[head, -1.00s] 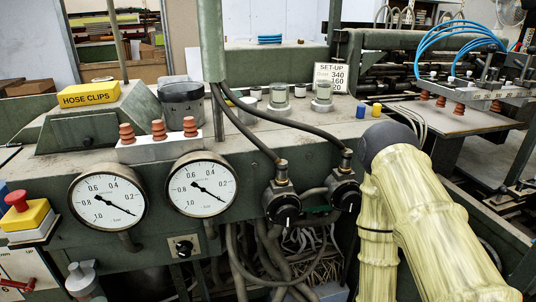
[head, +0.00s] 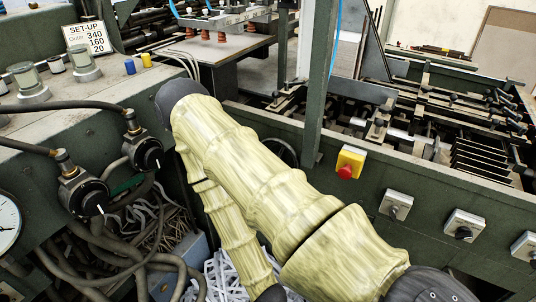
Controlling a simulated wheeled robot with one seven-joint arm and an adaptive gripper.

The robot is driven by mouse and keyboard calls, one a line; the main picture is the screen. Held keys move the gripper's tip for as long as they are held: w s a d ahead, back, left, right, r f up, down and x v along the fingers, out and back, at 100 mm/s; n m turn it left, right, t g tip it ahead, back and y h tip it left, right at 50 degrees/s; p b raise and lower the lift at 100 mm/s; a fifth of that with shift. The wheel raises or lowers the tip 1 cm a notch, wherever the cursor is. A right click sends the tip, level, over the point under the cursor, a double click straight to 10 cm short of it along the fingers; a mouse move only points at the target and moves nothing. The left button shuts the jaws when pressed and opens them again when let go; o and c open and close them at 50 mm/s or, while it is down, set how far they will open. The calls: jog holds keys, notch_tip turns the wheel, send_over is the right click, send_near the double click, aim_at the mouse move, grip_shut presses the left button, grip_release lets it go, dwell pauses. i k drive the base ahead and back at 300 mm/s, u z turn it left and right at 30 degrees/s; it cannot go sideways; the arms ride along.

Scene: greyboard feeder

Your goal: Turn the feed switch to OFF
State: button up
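Grey boxes with dark rotary knobs sit along the dark green machine side at the right: a left one (head: 396,205), a middle one (head: 464,226) and one at the right edge (head: 527,247). I cannot read any label, so I cannot tell which, if any, is the feed switch, or its setting. My arm in its pale yellow sleeve crosses the middle of the head view, left of these boxes. My gripper is not visible in this view.
A yellow box with a red button (head: 348,163) is on the same panel, left of the knobs. A green post (head: 320,80) rises behind my arm. Black valves (head: 85,192) with hoses are at the left. A set-up sign (head: 90,37) stands at the back left.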

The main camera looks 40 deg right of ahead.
aim_at(463, 232)
jog(key=z, duration=3.3)
jog(key=k, duration=1.35)
jog(key=u, duration=1.45)
jog(key=i, duration=1)
jog(key=z, duration=0.05)
